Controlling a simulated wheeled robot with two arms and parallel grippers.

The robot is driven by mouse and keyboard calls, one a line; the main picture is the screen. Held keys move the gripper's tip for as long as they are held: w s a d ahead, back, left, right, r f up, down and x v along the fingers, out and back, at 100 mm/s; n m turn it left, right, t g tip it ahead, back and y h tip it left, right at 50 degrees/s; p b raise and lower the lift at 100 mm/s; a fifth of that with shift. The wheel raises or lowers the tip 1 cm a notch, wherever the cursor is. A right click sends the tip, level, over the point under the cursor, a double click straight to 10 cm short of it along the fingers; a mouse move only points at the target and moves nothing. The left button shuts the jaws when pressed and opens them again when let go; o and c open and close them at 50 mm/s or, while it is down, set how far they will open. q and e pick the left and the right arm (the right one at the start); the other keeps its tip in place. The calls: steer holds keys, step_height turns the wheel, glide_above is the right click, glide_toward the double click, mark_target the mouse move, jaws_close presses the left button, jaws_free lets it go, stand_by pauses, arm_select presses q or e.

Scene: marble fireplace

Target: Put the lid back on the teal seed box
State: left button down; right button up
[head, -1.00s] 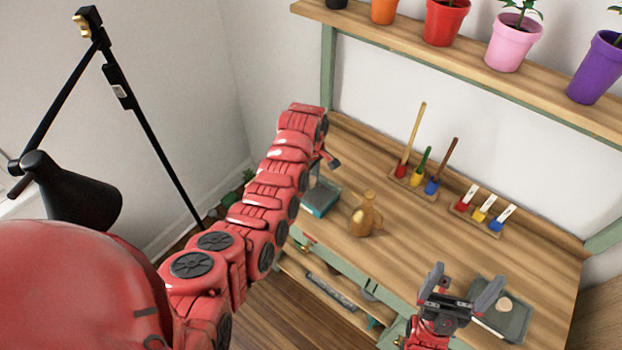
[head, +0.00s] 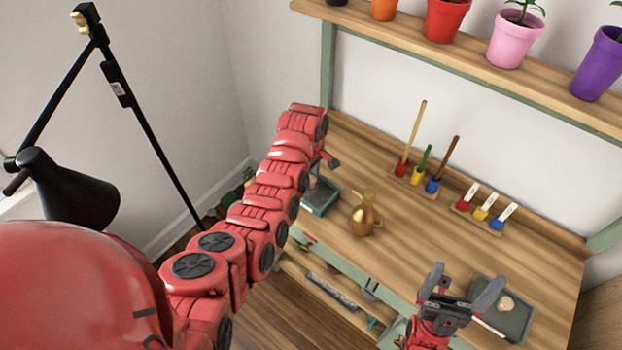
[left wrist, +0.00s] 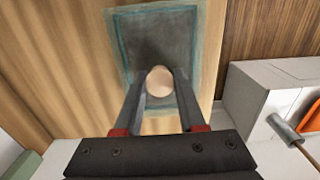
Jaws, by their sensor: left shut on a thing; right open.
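The teal seed box (head: 321,207) sits at the left end of the workbench, partly hidden behind my left arm in the head view. In the left wrist view its teal rim (left wrist: 197,62) frames a dark grey panel, apparently the lid (left wrist: 150,38). My left gripper (left wrist: 160,90) is shut on a round pale knob (left wrist: 159,78) above this panel. The lid looks roughly lined up with the rim; I cannot tell whether it rests on the box or hovers just over it. My right gripper (head: 462,288) is open and empty over the bench's right front.
A brass jug (head: 366,216) stands right of the box. Brushes in a rack (head: 414,184) and a labelled rack (head: 480,218) stand at the back. A dark slate (head: 510,325) with a round pale thing lies beside my right gripper. Potted plants line the shelf (head: 420,45).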

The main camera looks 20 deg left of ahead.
arm_select(q)
steer(key=shift+f+b, duration=0.3)
steer(key=shift+b, duration=0.05)
stand_by(0.6)
jaws_free()
stand_by(0.3)
steer(key=shift+r, duration=0.1)
steer(key=shift+r+p, duration=0.5)
steer(key=shift+r, duration=1.9)
steer(key=shift+r+p, duration=0.5)
steer(key=shift+r, duration=0.55)
jaws_close()
